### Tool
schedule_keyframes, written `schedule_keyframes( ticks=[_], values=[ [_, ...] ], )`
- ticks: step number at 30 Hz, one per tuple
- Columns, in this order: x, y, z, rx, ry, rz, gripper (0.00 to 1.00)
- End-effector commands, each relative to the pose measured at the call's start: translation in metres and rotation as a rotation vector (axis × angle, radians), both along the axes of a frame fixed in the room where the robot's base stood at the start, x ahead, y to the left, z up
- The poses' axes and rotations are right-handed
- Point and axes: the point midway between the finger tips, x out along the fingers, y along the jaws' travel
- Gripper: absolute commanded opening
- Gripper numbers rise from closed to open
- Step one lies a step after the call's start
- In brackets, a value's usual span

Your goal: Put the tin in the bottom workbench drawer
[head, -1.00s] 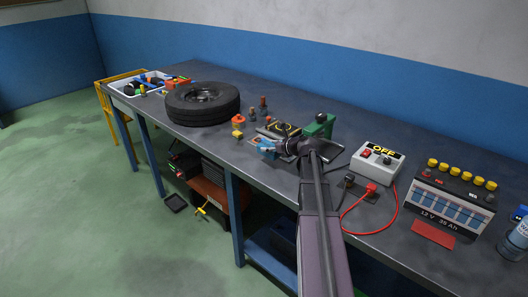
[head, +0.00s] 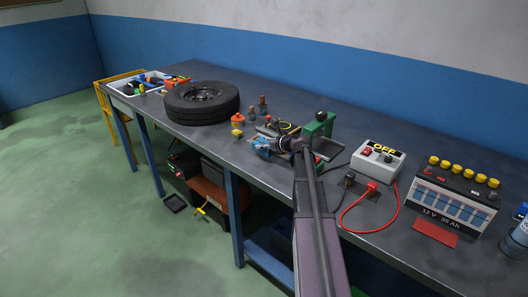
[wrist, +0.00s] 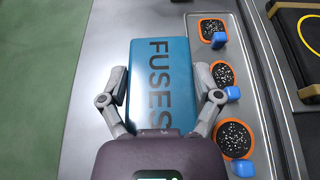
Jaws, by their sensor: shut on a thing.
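The tin is a blue box lettered FUSES (wrist: 160,75). My gripper (wrist: 160,82) has one finger on each long side of it and is shut on it. In the head view the tin (head: 263,144) shows as a small blue shape at the front edge of the workbench (head: 330,190), at the end of my arm. Green floor shows left of the tin in the wrist view. I cannot make out a bottom drawer clearly; a blue surface (head: 272,246) lies under the bench, partly hidden by my arm.
A tyre (head: 202,102) and a parts tray (head: 140,84) stand to the left on the bench. A green device (head: 322,126), a switch box (head: 378,158) with a red cable, and a battery (head: 452,200) stand to the right. A red-brown case (head: 210,196) sits below. Floor at left is clear.

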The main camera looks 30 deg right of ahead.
Motion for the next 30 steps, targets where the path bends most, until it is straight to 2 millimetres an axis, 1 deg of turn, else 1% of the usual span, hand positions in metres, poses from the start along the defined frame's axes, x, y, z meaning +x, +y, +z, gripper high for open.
schedule_keyframes(
  ticks=[1, 6, 20, 25, 26, 27, 30],
  values=[
    [0.0, 0.0, -0.009, 0.0, 0.0, 0.0, 0.3],
    [0.0, 0.0, -0.02, 0.0, 0.0, 0.0, 0.3],
    [0.0, 0.001, -0.022, 0.0, 0.0, 0.001, 0.3],
    [0.0, 0.001, -0.026, 0.0, 0.0, 0.001, 0.3],
    [0.0, 0.001, -0.025, 0.0, 0.0, 0.001, 0.91],
    [0.0, 0.001, -0.025, 0.0, 0.0, 0.001, 1.0],
    [0.0, 0.001, -0.025, 0.0, 0.0, 0.001, 1.0]
  ],
)
